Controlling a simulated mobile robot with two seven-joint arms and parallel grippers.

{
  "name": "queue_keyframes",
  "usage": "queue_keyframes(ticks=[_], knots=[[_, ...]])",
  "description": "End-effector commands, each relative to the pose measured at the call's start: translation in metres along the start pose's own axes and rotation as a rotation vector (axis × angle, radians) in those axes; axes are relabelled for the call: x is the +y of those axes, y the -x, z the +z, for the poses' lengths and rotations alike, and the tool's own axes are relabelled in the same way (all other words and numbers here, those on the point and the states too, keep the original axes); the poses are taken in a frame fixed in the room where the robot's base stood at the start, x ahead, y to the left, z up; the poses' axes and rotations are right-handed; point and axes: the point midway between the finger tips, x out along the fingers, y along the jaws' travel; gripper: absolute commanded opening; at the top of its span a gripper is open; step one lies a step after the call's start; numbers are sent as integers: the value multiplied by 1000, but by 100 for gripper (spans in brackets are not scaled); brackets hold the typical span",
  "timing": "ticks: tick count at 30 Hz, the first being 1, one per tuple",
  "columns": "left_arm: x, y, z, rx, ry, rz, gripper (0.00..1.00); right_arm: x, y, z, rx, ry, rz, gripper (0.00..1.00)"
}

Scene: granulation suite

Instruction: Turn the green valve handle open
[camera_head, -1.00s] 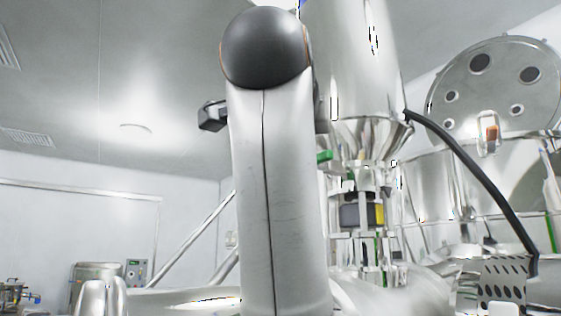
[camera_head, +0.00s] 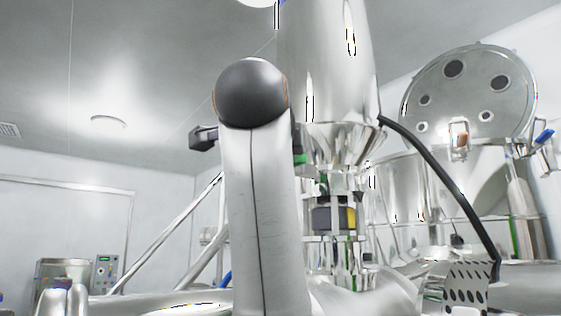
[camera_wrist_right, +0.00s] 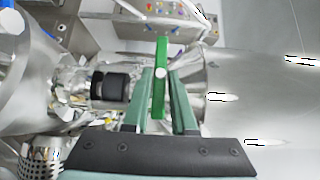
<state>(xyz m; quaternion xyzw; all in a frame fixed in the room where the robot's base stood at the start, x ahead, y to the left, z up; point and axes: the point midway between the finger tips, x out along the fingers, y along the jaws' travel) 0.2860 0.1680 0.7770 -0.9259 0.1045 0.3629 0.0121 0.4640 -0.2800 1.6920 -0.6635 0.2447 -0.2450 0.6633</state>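The green valve handle (camera_wrist_right: 160,77) stands upright in the right wrist view, on the metal pipework beside a wide steel cone. My right gripper (camera_wrist_right: 162,85) has its two green fingers on either side of the handle, close against it, and appears shut on it. In the head view only a small green bit of the handle (camera_head: 299,159) shows at the right edge of my raised arm, which hides the rest and my right gripper's fingers. My left gripper is not in view.
A tall steel vessel (camera_head: 327,60) tapers down to the pipework, with a black and yellow block (camera_head: 334,218) below. A black hose (camera_head: 440,165) curves down at its right. A round lid with ports (camera_head: 470,95) stands further right. A control panel (camera_head: 105,270) is at far left.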

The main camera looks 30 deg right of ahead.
Motion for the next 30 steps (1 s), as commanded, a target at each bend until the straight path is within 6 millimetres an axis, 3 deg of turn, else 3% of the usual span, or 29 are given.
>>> queue_keyframes(ticks=[6, 18, 30], knots=[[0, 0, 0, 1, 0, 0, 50, 0, 0, 0, 0, 0, 1, 0], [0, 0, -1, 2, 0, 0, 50, -1, 0, 0, 0, 11, 17, 0], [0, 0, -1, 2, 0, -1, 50, -6, 0, 0, 0, 196, 201, 0]])
